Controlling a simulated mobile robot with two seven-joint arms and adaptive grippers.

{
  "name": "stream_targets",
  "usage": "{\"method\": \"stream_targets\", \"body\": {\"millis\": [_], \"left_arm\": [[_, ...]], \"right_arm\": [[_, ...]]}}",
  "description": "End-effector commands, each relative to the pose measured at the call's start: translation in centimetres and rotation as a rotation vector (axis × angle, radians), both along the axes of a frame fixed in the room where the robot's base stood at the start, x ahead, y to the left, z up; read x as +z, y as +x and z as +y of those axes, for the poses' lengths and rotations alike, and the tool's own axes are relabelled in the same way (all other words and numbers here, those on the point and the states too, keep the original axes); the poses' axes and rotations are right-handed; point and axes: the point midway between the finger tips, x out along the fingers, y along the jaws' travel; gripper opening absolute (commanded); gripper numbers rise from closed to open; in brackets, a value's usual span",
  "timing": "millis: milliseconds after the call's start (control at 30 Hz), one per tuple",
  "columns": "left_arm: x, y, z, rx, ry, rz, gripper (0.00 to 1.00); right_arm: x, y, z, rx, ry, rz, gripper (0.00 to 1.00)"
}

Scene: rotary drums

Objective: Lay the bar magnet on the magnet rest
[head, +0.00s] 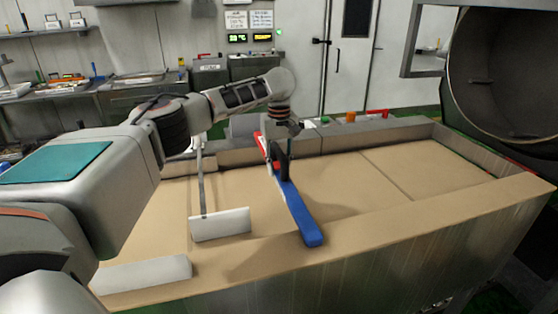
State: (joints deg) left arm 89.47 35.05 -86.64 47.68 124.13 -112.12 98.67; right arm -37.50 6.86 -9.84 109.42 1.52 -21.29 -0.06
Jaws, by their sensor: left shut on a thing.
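The bar magnet (300,213) is a long bar, blue at the near end and red at the far end. It is in my left gripper (279,165), which is shut on it near its middle. The bar slants from the far left to the near right over the tan-rimmed bench. A white block (221,225) stands left of the bar, and a second white block (145,272) lies nearer, at the bench's front left. I cannot tell for certain which is the magnet rest. My right gripper is not in view.
The bench has a raised tan rim (440,212) and wide free room to the right of the bar. A thin grey rod (201,178) rises by the first white block. A large dark drum (510,75) stands at the right. Coloured buttons (350,117) line the back.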

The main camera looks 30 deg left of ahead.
Motion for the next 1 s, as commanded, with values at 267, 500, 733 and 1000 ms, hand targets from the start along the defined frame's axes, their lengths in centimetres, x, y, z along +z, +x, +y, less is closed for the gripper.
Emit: {"method": "stream_targets", "body": {"millis": [267,500,733,1000], "left_arm": [[0.3,0.1,0.0,0.0,-0.002,-0.006,0.0],[-0.2,0.0,0.0,0.001,-0.001,-0.001,0.44],[-0.2,0.0,0.0,0.001,-0.001,-0.001,0.44],[2.1,0.1,0.0,0.002,-0.002,-0.004,0.44]], "right_arm": [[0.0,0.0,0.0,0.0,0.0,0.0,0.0],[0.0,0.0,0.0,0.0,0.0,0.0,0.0],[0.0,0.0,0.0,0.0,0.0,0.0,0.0],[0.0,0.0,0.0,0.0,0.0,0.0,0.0]]}}
